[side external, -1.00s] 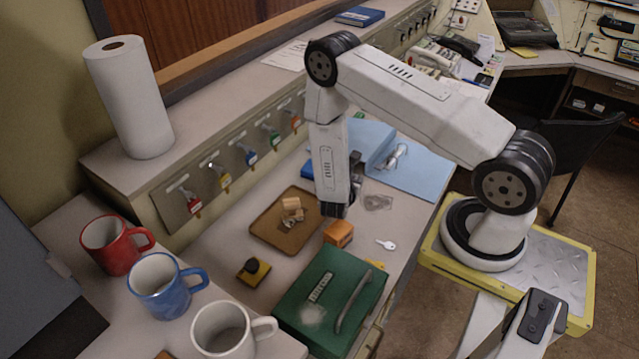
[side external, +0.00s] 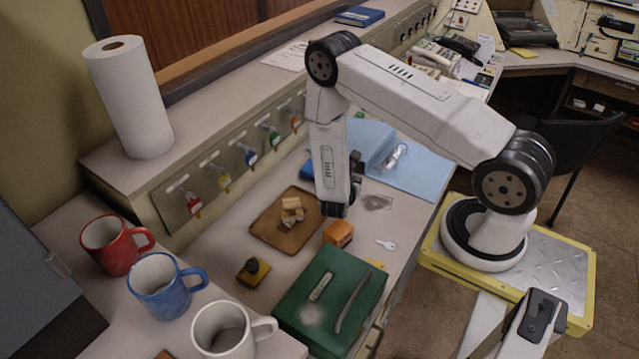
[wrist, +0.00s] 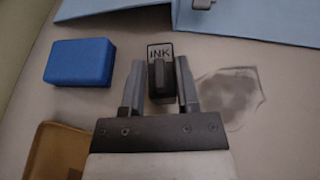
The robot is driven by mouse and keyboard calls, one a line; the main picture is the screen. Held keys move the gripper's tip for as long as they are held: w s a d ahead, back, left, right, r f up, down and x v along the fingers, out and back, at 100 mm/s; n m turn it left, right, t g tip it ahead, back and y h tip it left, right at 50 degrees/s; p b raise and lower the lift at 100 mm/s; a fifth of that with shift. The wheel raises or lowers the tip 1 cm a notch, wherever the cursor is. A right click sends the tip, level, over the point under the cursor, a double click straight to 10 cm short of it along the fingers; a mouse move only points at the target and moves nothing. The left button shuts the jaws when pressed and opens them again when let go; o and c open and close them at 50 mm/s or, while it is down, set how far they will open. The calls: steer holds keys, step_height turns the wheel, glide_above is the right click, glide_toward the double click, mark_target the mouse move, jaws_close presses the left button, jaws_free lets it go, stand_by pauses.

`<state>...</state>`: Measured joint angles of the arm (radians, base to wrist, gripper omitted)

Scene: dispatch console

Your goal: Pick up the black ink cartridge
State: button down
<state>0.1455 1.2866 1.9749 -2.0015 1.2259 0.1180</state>
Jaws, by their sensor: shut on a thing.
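The black ink cartridge (wrist: 160,75), with a white label reading INK, is between the two fingers of my gripper (wrist: 158,88) in the wrist view. The fingers are shut on its sides, and its labelled end sticks out past them. In the side external view my gripper (side external: 336,209) points down low over the desk, right of the brown tray. The cartridge cannot be made out there. I cannot tell whether it touches the desk.
A blue block (wrist: 80,62) lies left of the gripper, and a blue folder (wrist: 255,18) lies beyond. The brown tray (side external: 272,236) holds small tan pieces. An orange box (side external: 339,233) and a green case (side external: 322,287) stand nearer the camera. A dark stain (wrist: 230,96) marks the desk.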

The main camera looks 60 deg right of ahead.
steer(key=shift+r, duration=0.2)
steer(key=shift+r, duration=4.85)
